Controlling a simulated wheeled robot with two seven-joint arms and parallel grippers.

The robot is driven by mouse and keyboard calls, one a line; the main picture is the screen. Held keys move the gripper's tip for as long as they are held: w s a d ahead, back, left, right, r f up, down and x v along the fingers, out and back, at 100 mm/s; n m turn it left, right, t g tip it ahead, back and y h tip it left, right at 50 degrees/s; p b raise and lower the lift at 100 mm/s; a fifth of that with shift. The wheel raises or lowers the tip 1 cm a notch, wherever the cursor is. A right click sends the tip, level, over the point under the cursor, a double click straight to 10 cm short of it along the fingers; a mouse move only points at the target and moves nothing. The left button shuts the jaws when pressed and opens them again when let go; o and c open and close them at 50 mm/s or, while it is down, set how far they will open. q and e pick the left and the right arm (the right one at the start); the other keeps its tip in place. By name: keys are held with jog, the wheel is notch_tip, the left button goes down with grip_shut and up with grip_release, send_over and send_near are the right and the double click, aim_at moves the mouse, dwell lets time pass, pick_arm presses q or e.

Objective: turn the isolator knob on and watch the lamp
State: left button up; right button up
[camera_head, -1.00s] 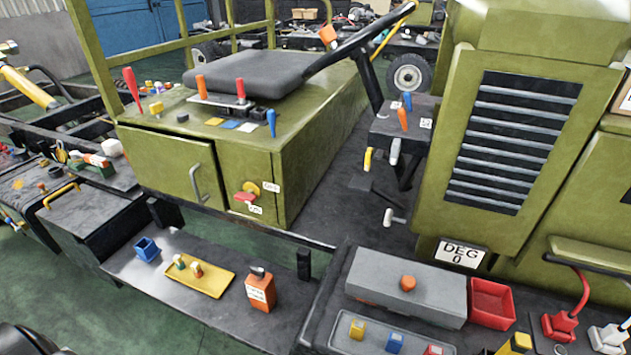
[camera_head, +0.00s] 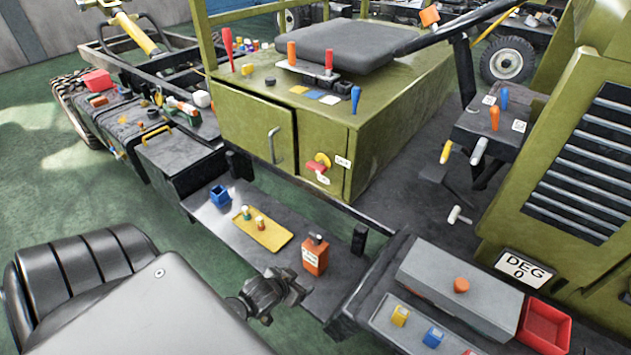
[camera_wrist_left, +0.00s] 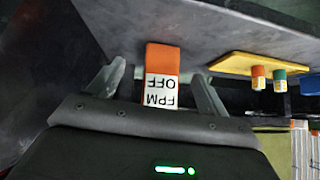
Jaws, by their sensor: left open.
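A red knob (camera_head: 317,167) on a yellow round plate sits on the front face of the green seat box, with small white labels beside it. I take it for the isolator knob; the label text is too small to read. I cannot tell which part is the lamp. My left gripper (camera_head: 290,288) is open and empty, low in front of the black shelf and well short of the knob. In the left wrist view, an orange block (camera_wrist_left: 163,58) with a label reading "OFF" and "FPM" shows beyond and between the open fingers (camera_wrist_left: 160,85). My right gripper is out of view.
The black shelf (camera_head: 285,205) holds a blue cup (camera_head: 220,196), a yellow tray (camera_head: 263,236) and an orange container (camera_head: 315,256). A grey case (camera_head: 450,300) and a red bin (camera_head: 545,326) stand at lower right. Green floor is clear at left.

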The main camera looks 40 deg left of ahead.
pick_arm(q)
jog(key=w+a+r+t, duration=0.5)
jog(key=w+a+r, duration=0.15)
jog(key=r, duration=0.45)
jog(key=t, duration=0.4)
send_near(313, 169)
jog(key=shift+h, duration=0.4)
jog(key=w, duration=0.3)
jog(key=w+p, duration=0.1)
jog(key=w, duration=0.2)
jog(key=w+p, duration=0.1)
jog(key=w, duration=0.2)
jog(key=shift+w+a+f, duration=0.1)
jog(key=shift+w+a, duration=0.2)
jog(key=shift+a, duration=0.05)
jog(key=shift+w, duration=0.75)
jog(key=c, duration=1)
